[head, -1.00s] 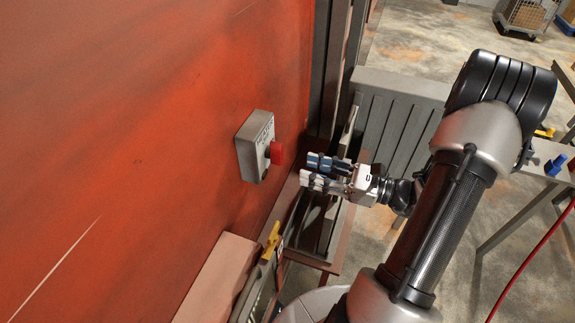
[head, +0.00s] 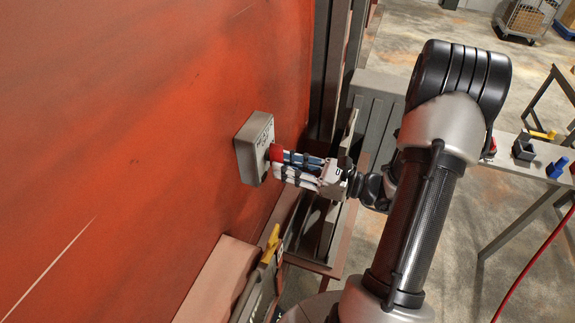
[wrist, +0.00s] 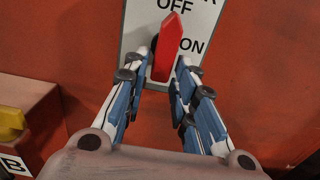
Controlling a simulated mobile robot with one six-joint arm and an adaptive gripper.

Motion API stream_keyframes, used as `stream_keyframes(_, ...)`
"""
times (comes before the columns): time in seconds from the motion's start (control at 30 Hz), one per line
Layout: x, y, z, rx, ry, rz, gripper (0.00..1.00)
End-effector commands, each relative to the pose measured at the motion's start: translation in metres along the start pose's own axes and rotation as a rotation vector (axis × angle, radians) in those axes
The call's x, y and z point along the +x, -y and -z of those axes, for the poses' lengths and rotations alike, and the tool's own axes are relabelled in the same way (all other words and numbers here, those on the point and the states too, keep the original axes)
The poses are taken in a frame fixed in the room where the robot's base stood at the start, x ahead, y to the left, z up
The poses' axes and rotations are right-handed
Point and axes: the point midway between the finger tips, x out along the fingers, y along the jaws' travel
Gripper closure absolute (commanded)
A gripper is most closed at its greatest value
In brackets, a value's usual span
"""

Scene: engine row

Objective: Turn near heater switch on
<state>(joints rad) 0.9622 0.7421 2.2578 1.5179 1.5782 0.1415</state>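The heater switch is a grey box (head: 251,148) on the red wall, with a white label and a red knob (wrist: 166,47). In the wrist view the knob points up toward OFF, leaning slightly right; ON is printed to its right. The label's top line is cut off. My gripper (head: 279,165) is at the knob. In the wrist view its two blue and white fingers (wrist: 162,75) stand apart, one on each side of the knob's lower part. The gaps are very small, and I cannot tell whether the fingers touch it. The knob is partly hidden by the fingers in the head view.
A yellow handle (head: 271,243) and a pinkish block (head: 218,275) sit along the wall below the switch. Dark grey posts (head: 326,70) stand just behind it. A table (head: 525,175) with small blue, yellow and grey items is at right.

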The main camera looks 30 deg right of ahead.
Motion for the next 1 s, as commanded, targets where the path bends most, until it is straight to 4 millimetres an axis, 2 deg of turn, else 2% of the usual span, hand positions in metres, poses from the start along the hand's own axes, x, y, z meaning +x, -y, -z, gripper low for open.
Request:
stream_keyframes(0.33, -0.0002, 0.0, 0.0001, 0.0, 0.0, 0.0, 1.0)
stream_keyframes(0.67, -0.0001, -0.0006, -0.0005, 0.021, 0.0, 0.0, 1.0)
stream_keyframes(1.0, 0.0002, -0.0053, -0.0041, 0.206, -0.001, -0.001, 1.0)
